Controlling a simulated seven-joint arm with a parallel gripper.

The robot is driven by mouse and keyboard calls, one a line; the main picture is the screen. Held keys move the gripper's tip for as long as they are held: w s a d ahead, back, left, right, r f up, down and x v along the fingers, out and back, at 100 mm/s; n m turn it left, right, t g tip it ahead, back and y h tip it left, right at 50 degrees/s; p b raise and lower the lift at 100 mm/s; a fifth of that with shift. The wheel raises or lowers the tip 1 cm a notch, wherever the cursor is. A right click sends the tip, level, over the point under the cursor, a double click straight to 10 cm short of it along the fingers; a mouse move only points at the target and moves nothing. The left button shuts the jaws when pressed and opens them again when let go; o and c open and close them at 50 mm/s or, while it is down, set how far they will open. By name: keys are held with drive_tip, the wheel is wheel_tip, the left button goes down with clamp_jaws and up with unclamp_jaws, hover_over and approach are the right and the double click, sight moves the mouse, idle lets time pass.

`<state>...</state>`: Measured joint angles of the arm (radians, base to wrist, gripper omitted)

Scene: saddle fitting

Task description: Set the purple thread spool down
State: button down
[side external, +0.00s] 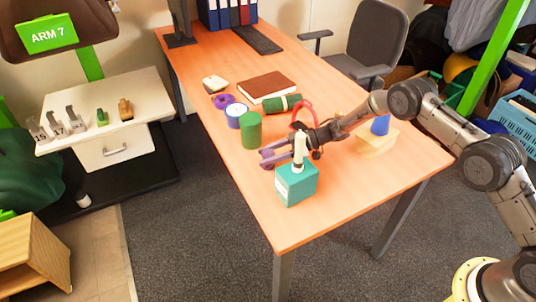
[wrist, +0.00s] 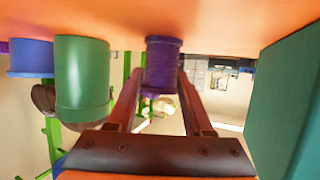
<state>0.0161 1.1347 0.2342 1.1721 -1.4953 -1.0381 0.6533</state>
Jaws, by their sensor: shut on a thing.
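The purple thread spool (wrist: 162,65) is between the fingers of my gripper (wrist: 165,100) in the wrist view, which shows the table at the top. My gripper is shut on the spool. In the side view, my gripper (side external: 268,158) and the purple spool are low over the front left part of the table (side external: 300,232). The spool end lies against the table surface in the wrist picture, but I cannot tell if it touches. My fingers partly hide the spool in the side view.
A green cylinder (side external: 251,130) stands just behind my gripper. A teal box (side external: 297,185) stands close in front. Behind are a blue-and-white roll (side external: 236,116), a purple ring (side external: 223,101), a brown book (side external: 266,86) and a red loop (side external: 303,112). The front table corner is clear.

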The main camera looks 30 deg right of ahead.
drive_tip(key=shift+c, duration=1.5)
unclamp_jaws()
drive_tip(key=shift+r, duration=0.2)
drive_tip(key=v, duration=1.2)
drive_tip(key=shift+w, duration=0.1)
